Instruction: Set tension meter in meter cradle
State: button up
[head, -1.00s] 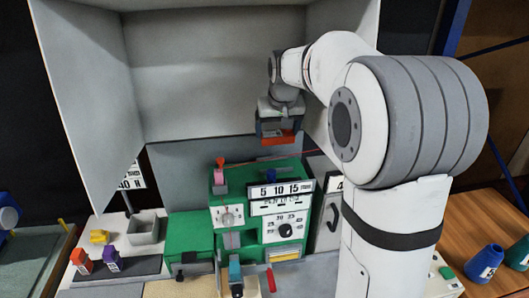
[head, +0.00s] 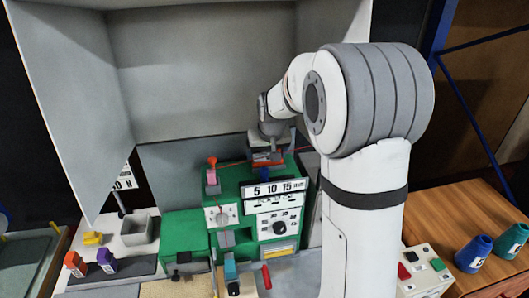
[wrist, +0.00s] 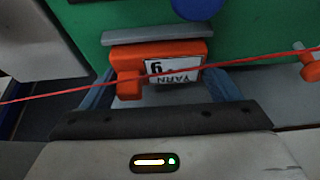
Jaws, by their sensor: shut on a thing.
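The tension meter (wrist: 188,50) is an orange block with a white label reading "YARN g", upside down in the wrist view. My gripper (wrist: 160,78) is shut on it, with a blue-grey finger on each side. In the head view my gripper (head: 268,156) is at the top rear of the green machine (head: 240,190), the meter mostly hidden by my wrist. A red yarn (wrist: 225,62) crosses in front of the meter; I cannot tell whether they touch. A grey bar (wrist: 160,33) lies just beyond the meter; I cannot tell whether it belongs to the meter cradle.
A pink post with a red knob (head: 212,172) stands on the machine's top left. Orange and purple blocks (head: 106,262), a yellow piece and a grey open box (head: 139,231) are at left.

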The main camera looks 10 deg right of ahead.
jog(key=o, duration=0.9)
jog(key=shift+f, duration=0.1)
jog(key=b+v, duration=0.3)
jog(key=v, duration=0.9)
jog(key=shift+g, duration=0.6)
jog(key=s+f, duration=0.2)
jog(key=s, duration=0.7)
jog(key=s+f, duration=0.3)
jog(key=s, duration=0.5)
jog(key=s+f, duration=0.3)
jog(key=s, duration=0.6)
jog(key=shift+s+a+f, duration=0.25)
jog(key=shift+s+a, duration=0.05)
